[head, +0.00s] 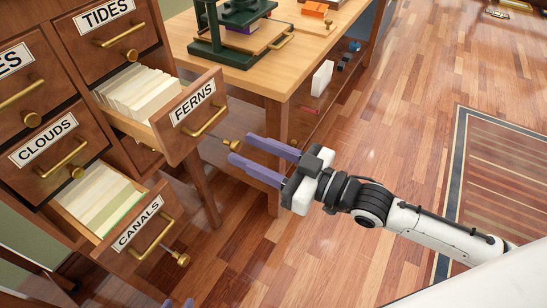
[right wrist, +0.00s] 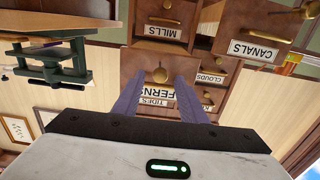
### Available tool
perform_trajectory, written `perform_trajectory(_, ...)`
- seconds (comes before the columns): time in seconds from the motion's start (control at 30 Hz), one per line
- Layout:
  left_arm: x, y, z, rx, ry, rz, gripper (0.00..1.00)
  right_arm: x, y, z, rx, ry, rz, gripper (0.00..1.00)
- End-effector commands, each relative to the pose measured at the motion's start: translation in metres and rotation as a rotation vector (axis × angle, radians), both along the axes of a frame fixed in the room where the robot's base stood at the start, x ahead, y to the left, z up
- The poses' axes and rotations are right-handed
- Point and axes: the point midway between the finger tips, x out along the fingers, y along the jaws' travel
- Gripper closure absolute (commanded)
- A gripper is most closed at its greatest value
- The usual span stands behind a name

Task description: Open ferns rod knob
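The FERNS drawer (head: 168,131) is pulled out, with cards inside, a brass handle and a brass rod knob (head: 234,145) sticking out of its front on a rod. My right gripper (head: 240,148) is open, its purple fingers pointing at the drawer with the knob between the fingertips. In the right wrist view, upside down, the knob (right wrist: 160,75) sits between the two spread fingers, with a gap visible. Only the fingertips of my left gripper (head: 178,303) show, apart, at the bottom edge of the head view.
The CANALS drawer (head: 138,243) is also out below, its knob rod extended. The TIDES (head: 108,38) and CLOUDS (head: 50,150) drawers are shut. A wooden table (head: 265,75) with a green press (head: 232,40) stands behind.

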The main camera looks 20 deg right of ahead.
Motion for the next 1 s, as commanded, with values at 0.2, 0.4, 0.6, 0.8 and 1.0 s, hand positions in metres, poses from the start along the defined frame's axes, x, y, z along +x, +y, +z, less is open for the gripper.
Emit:
perform_trajectory(0.2,0.0,0.0,0.003,0.0,0.0,0.0,0.69,-0.033,-0.03,-0.002,-0.005,0.006,0.0,0.62)
perform_trajectory(0.4,0.0,0.0,0.004,0.002,0.002,0.0,0.69,-0.052,-0.048,-0.001,-0.003,0.004,0.0,0.62)
perform_trajectory(0.6,0.001,0.0,0.003,0.003,0.001,0.0,0.69,-0.059,-0.054,0.0,-0.001,0.0,0.001,0.62)
perform_trajectory(0.8,0.004,0.0,0.005,0.003,-0.005,0.0,0.69,-0.059,-0.055,0.0,-0.001,-0.001,0.001,0.62)
perform_trajectory(1.0,0.005,0.0,0.005,0.003,-0.007,0.001,0.69,-0.059,-0.055,0.0,-0.001,-0.001,0.001,0.62)
